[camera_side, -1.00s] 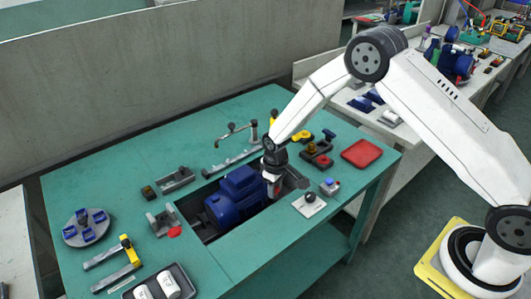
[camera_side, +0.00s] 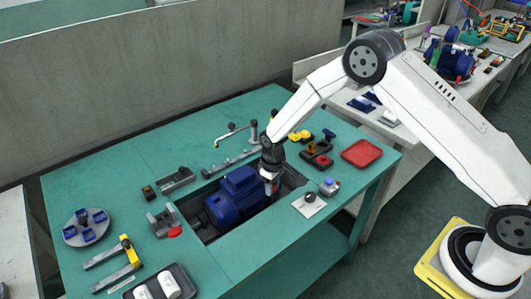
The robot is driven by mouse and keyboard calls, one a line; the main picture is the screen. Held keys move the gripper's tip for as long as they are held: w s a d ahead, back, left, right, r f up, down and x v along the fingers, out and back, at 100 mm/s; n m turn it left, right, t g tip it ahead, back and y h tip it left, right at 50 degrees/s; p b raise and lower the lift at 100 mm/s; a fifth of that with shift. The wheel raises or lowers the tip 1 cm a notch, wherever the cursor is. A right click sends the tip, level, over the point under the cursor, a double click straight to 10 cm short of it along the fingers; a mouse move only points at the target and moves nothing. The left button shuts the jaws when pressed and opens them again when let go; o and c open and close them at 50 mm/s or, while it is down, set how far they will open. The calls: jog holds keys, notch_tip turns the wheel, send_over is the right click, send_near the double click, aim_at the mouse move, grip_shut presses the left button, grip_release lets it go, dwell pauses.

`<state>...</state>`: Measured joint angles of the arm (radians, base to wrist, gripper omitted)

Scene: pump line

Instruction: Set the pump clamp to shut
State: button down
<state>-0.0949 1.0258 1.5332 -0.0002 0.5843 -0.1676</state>
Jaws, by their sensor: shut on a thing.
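The blue pump (camera_side: 234,197) sits in the rectangular recess of the green bench. My gripper (camera_side: 271,188) points down at the right end of the pump, inside the recess. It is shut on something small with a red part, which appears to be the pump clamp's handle. The fingers hide most of it, so the clamp's position cannot be told. A grey bracket (camera_side: 159,221) with a red round part (camera_side: 174,231) stands at the recess's left edge.
Grey rails and a bent bar (camera_side: 232,135) lie behind the recess. A round holder (camera_side: 86,227) and a dark tray (camera_side: 160,285) are at left.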

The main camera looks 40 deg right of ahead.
jog(key=shift+w, duration=1.25)
jog(key=shift+r, duration=0.1)
jog(key=shift+c, duration=1.7)
grip_release()
notch_tip(320, 180, up, 8)
